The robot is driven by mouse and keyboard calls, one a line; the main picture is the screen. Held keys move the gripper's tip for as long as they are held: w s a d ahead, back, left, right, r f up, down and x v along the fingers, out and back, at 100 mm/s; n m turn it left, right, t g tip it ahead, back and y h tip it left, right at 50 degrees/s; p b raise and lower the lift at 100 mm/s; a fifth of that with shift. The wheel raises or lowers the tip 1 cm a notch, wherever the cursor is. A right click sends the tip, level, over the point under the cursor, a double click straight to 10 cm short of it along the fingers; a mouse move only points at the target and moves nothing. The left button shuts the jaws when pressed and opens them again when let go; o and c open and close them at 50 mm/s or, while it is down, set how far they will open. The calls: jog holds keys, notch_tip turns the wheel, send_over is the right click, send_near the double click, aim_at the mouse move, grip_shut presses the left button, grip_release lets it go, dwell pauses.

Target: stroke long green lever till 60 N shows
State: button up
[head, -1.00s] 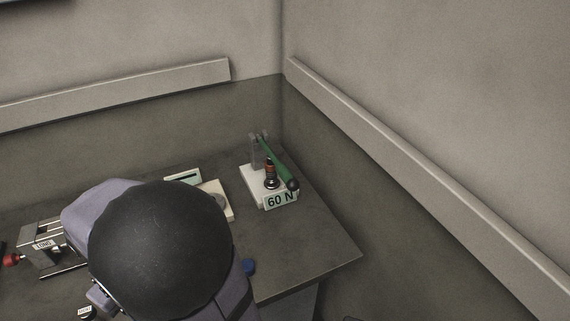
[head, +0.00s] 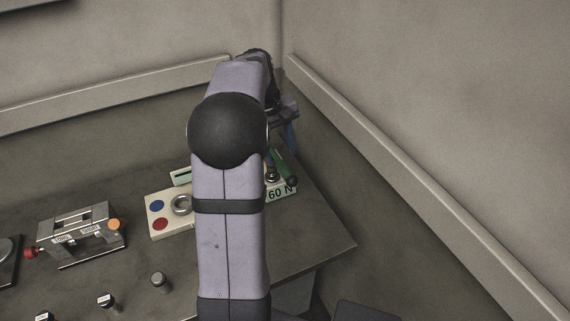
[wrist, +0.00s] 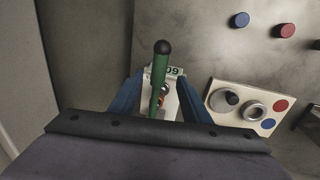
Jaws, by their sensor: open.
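The long green lever (head: 283,164) with a black knob stands at the right end of the table, partly hidden behind my arm. In the wrist view the lever (wrist: 158,84) points up the picture between my two blue fingers. A "60 N" sign (head: 281,193) is on the front of its white base; it shows inverted in the wrist view (wrist: 173,71), partly covered. My gripper (wrist: 160,80) is open, with one finger on each side of the lever. Whether either finger touches it I cannot tell. In the head view my gripper (head: 289,132) is above the lever.
A cream panel (head: 158,232) with blue and red buttons and a ring stands left of the lever base. A grey fixture (head: 80,237) with red and orange knobs is further left. Several small pegs stand in front. Walls with rails close in behind and right.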

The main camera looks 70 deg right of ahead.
aim_at(285, 169)
jog(key=shift+s+d+f+p, duration=0.2)
jog(key=shift+f+p, duration=0.15)
jog(key=shift+f, duration=0.85)
jog(key=shift+s+d+f+p, duration=0.15)
jog(key=shift+f+p, duration=0.15)
jog(key=shift+f, duration=0.9)
jog(key=shift+s+d+f+p, duration=0.2)
jog(key=shift+f+p, duration=0.15)
jog(key=shift+f, duration=0.85)
grip_shut()
jog(key=shift+r, duration=0.15)
